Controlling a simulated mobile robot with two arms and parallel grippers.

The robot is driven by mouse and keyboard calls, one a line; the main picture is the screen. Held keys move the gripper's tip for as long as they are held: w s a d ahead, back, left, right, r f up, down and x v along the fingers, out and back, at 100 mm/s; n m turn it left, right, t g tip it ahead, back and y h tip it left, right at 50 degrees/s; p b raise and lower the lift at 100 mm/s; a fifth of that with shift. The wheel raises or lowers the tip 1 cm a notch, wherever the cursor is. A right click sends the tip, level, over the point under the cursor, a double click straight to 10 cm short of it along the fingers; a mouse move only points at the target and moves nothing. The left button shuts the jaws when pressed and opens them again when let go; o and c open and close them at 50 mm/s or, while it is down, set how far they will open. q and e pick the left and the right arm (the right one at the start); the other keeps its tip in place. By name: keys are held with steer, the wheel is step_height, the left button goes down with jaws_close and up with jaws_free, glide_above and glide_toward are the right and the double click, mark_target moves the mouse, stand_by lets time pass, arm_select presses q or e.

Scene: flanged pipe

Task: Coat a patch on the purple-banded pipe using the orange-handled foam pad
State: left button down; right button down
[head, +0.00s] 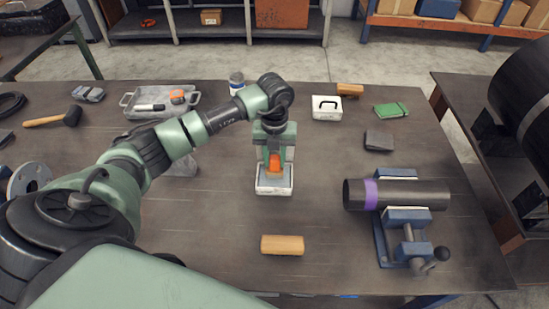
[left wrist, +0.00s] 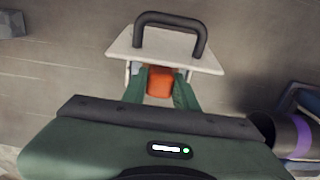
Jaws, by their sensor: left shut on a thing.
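My left gripper (head: 274,158) points down and is shut on the orange handle (head: 274,165) of the foam pad (head: 275,189), a white-sided block with a grey top. I cannot tell whether the pad touches the table. In the left wrist view, the orange handle (left wrist: 160,82) sits between the green fingers. A pale plate with a dark U-shaped bar (left wrist: 170,20) shows just beyond them. The purple-banded pipe (head: 410,195) lies level in a blue clamp (head: 408,217), to the right of and apart from the pad. Its purple band (head: 370,194) is near the left end.
A wooden block (head: 282,245) lies nearer me. A white box with a black handle (head: 327,113), a green item (head: 391,110) and a grey block (head: 379,141) are behind right. A metal tray (head: 185,106) and a mallet (head: 55,120) are left. Table between pad and pipe is clear.

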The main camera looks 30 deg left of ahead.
arm_select(q)
steer(key=shift+f+b, duration=0.35)
steer(key=shift+f, duration=0.1)
stand_by(0.3)
steer(key=shift+f, duration=0.1)
stand_by(1.0)
steer(key=shift+r+p, duration=0.6)
steer(key=shift+r, duration=0.3)
steer(key=shift+r+p, duration=1.75)
steer(key=shift+r, duration=0.95)
